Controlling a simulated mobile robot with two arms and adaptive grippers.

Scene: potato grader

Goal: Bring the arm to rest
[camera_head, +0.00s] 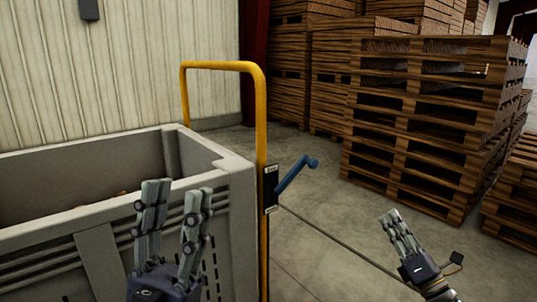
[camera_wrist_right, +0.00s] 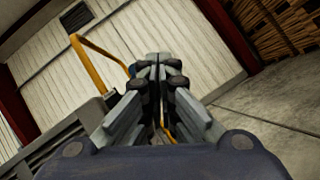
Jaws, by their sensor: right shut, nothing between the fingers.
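My left gripper (camera_head: 172,222) is in the lower left of the head view, in front of the grey bin, pointing up. Its two fingers stand apart with nothing between them. My right gripper (camera_head: 392,215) is at the lower right of the head view, over the concrete floor, apart from other things. Its fingers are together, and the right wrist view shows the fingertips (camera_wrist_right: 160,62) meeting with nothing held.
A large grey bin (camera_head: 232,185) fills the left. A yellow rail (camera_head: 262,120) stands at its corner, with a blue lever (camera_head: 292,175) on a small panel. Stacked wooden pallets (camera_head: 430,120) stand at the back right. The concrete floor (camera_head: 330,220) between is clear except for a thin dark line.

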